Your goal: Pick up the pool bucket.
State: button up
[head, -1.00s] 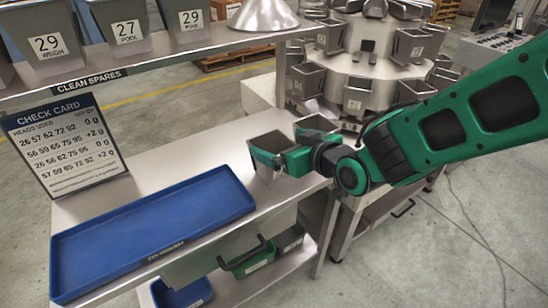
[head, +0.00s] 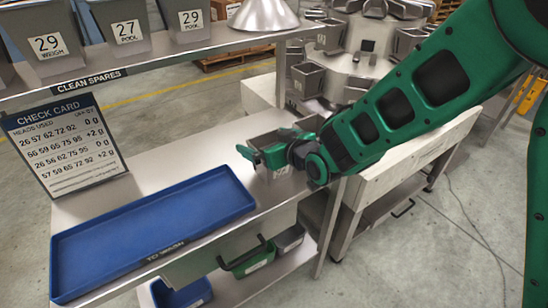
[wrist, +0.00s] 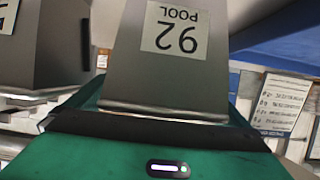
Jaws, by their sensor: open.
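A grey metal bucket with a white POOL label (wrist: 170,75) fills the middle of the wrist view, its label upside down there. In the head view a grey bucket (head: 268,141) stands on the right end of the steel bench, partly hidden by my gripper (head: 257,157). My gripper is open, low at the bucket's front side. Its green body spans the bottom of the wrist view, close under the bucket. I cannot tell whether it touches the bucket. A second grey bucket (wrist: 40,45) is beside it at left in the wrist view.
A blue tray (head: 150,232) and a check card (head: 65,148) are on the bench. The weigher (head: 350,70) stands behind. A lower shelf (head: 228,290) holds bins.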

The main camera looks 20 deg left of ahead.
jog(key=c, duration=1.4)
